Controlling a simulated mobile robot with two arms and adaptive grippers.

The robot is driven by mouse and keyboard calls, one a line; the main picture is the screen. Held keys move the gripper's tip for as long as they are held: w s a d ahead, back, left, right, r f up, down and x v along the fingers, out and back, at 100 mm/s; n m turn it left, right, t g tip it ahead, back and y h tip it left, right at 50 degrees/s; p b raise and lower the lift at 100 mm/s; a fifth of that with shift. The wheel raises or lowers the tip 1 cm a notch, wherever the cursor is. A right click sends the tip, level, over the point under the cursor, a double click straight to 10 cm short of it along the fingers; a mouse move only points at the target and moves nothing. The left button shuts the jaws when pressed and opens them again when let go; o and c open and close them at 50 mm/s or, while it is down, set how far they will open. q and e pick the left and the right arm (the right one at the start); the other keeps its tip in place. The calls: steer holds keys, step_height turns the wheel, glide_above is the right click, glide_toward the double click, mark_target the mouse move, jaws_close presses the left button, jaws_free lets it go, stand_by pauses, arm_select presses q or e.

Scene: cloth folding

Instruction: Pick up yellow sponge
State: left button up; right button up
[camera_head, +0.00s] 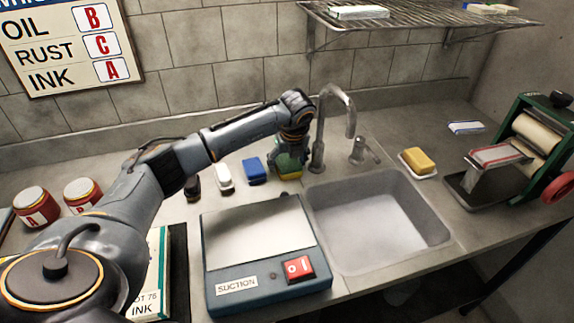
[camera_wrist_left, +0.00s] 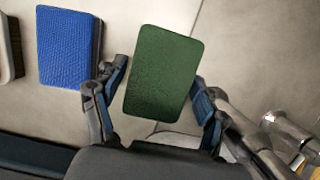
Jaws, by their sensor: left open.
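A sponge (camera_head: 290,174) with a green top and some yellow showing below it lies on the counter left of the faucet. In the left wrist view its green top face (camera_wrist_left: 164,72) shows, slightly tilted in the picture. My left gripper (camera_head: 289,153) is over this sponge and hides part of it. In the left wrist view the gripper (camera_wrist_left: 158,100) is open, with one finger on each side of the sponge's near part. I cannot tell whether the fingers touch it. A yellow block (camera_head: 418,160) lies on a white dish right of the sink. My right gripper is not in view.
A blue sponge (camera_head: 254,170) lies close to the left, also in the left wrist view (camera_wrist_left: 68,47). Beside it are a white-topped brush (camera_head: 223,177) and a dark item (camera_head: 192,188). The faucet (camera_head: 318,150) stands close right. A suction box (camera_head: 262,285) and the sink (camera_head: 380,225) are in front.

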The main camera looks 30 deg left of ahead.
mark_target(287, 159)
arm_select(q)
steer(key=c, duration=0.5)
steer(key=shift+r, duration=0.4)
step_height(287, 159, up, 2)
steer(key=shift+r+b, duration=0.2)
steer(key=shift+b, duration=0.25)
steer(key=s+r, duration=0.1)
steer(key=r, duration=0.1)
steer(key=s+d+r, duration=0.1)
steer(key=s+r, duration=0.1)
steer(key=s+r+b, duration=0.1)
steer(key=shift+s+d+r, duration=0.15)
steer(key=shift+d+r, duration=0.05)
steer(key=shift+r, duration=0.2)
steer(key=s+d+r, duration=0.3)
steer(key=s+r, duration=0.1)
steer(key=s, duration=0.5)
steer(key=shift+r, duration=0.3)
